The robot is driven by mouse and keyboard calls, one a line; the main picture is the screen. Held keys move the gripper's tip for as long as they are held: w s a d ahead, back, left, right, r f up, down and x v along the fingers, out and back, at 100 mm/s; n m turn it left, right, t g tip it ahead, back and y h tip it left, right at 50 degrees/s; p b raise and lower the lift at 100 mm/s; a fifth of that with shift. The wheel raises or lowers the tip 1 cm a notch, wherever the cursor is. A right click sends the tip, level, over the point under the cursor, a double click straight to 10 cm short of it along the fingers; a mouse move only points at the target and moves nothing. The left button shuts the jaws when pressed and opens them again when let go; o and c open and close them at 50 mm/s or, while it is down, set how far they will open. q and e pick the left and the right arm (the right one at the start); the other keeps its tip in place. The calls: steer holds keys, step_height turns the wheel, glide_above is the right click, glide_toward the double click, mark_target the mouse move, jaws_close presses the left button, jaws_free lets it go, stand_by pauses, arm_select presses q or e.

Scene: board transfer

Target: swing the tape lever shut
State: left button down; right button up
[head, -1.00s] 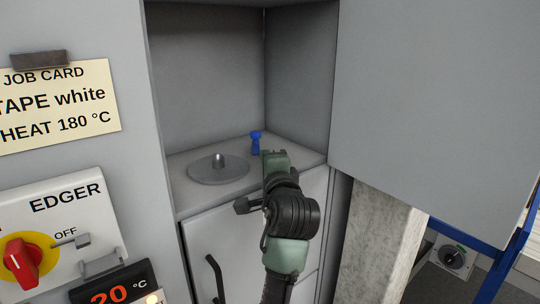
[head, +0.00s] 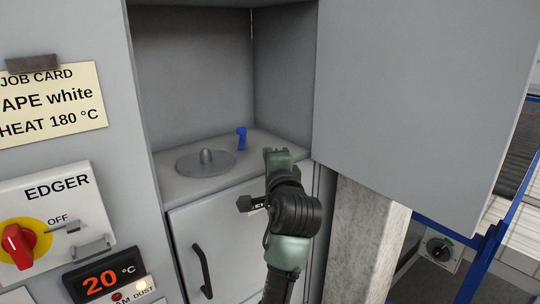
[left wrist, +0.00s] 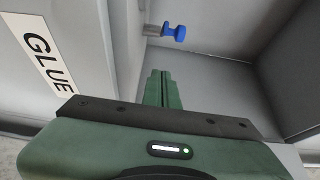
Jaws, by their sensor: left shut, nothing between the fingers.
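The tape lever (head: 241,138) is a small blue piece standing at the back of a grey ledge in the cabinet recess, right of a round grey disc (head: 206,163) with a short hub. In the left wrist view the blue lever (left wrist: 174,32) sits on a short grey stub, beyond my fingertips. My left gripper (head: 278,153) is green, shut and empty, at the ledge's front right, apart from the lever. Its closed fingers also show in the left wrist view (left wrist: 159,86). My right gripper is not in view.
A large grey panel (head: 420,90) stands close on the right of the recess. Below the ledge is a door with a black handle (head: 202,272). The edger panel (head: 60,215) with a red knob is at left. A GLUE label (left wrist: 43,62) shows in the wrist view.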

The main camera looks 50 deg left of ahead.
arm_select(q)
steer(key=s, duration=0.2)
steer(key=s+d+b, duration=0.1)
steer(key=s, duration=0.1)
steer(key=s+d, duration=0.1)
steer(key=s, duration=0.2)
steer(key=shift+d+f, duration=0.2)
steer(key=shift+d, duration=0.05)
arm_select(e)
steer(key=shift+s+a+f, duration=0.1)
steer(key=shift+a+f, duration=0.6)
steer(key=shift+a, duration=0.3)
arm_select(q)
steer(key=shift+d, duration=0.1)
